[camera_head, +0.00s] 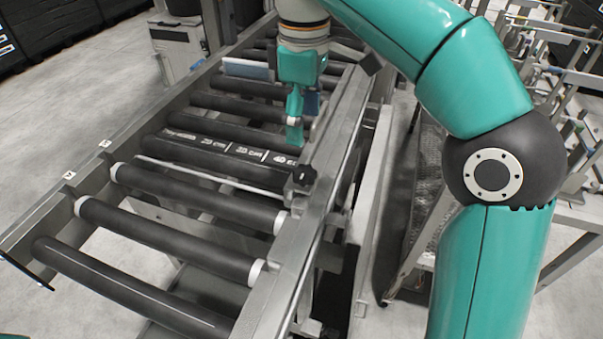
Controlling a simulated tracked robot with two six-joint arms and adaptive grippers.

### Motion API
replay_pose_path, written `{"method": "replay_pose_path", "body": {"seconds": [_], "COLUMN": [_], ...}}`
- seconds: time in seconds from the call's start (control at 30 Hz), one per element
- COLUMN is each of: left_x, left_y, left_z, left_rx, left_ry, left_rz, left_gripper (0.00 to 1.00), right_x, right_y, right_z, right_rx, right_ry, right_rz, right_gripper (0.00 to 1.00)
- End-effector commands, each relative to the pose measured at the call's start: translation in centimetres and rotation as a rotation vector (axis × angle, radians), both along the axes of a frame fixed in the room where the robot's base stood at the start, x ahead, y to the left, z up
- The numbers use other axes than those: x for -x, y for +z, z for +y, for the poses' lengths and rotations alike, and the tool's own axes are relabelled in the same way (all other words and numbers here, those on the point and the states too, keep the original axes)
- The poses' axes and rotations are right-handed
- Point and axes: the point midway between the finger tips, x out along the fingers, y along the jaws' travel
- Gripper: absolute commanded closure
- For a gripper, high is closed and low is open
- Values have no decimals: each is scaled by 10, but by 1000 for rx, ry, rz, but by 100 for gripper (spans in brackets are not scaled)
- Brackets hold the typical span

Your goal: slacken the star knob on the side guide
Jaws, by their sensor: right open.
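A small black star knob (302,177) sits on the right side rail of the roller conveyor. A thin pale bar (210,174) runs from near the knob across the rollers to the left; I cannot tell whether it is part of the side guide. My right gripper (294,130) points down over the rollers, beyond the knob and apart from it. It is open, and I see nothing between its fingers. My left gripper is not in view.
The black rollers (165,233) lie between the metal side rails (60,198). A blue-grey plate (247,69) stands at the conveyor's far part. Metal racks (570,90) stand at the right, behind my right arm. Grey floor (60,110) is clear at the left.

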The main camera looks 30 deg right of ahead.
Motion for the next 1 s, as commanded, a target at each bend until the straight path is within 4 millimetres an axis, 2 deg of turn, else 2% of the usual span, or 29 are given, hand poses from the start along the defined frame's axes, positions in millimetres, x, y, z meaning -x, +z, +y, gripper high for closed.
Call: {"method": "replay_pose_path", "body": {"seconds": [0.03, 0.1, 0.3, 0.43, 0.63, 0.97, 1.0], "left_x": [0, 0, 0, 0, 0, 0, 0], "left_y": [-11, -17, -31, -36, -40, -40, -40], "left_z": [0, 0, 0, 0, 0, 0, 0], "left_rx": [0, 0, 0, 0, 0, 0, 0], "left_ry": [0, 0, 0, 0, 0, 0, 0], "left_rz": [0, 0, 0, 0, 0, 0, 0], "left_gripper": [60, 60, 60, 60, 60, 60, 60], "right_x": [2, 2, 2, 2, 2, 2, 2], "right_y": [-17, -33, -73, -91, -106, -108, -108], "right_z": [-2, -2, -3, -3, -3, -3, -3], "right_rx": [1, 1, 0, -1, -1, -1, -1], "right_ry": [-3, -5, -6, -6, -7, -7, -7], "right_rz": [2, 2, 3, 2, -1, -1, -1], "right_gripper": [26, 26, 26, 26, 26, 26, 33]}}
